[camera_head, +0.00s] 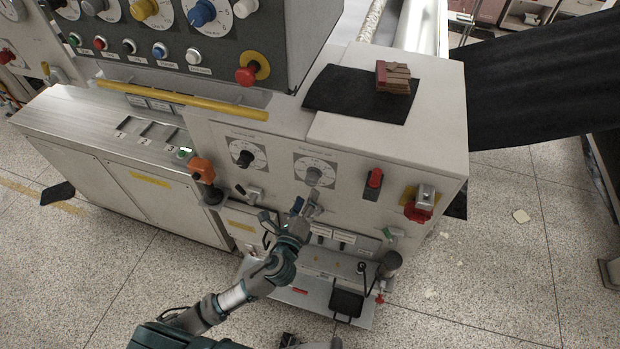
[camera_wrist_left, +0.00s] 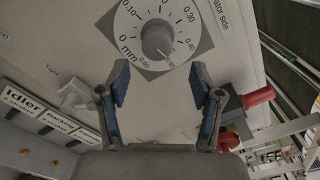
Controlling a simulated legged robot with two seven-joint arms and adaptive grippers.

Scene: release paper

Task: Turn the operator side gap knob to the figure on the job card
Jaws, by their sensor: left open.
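The operator side gap knob (camera_head: 313,174) is a grey round knob on a white dial, the right one of two dials on the machine's front panel. In the left wrist view the knob (camera_wrist_left: 156,38) sits on a scale in mm from 0 to 0.60. Its white mark points to the lower right, seemingly near 0.50. My left gripper (camera_head: 307,201) is open and empty just below the dial. In the left wrist view its blue-padded fingers (camera_wrist_left: 160,84) stand apart below the knob, not touching it. I cannot make out a job card.
A second dial with a black knob (camera_head: 243,158) is to the left. A red-handled switch (camera_head: 374,180) and a red knob on yellow (camera_head: 417,208) are to the right. A lever (camera_head: 254,193) sits lower left. Dark parts at the bottom edge may be my right gripper.

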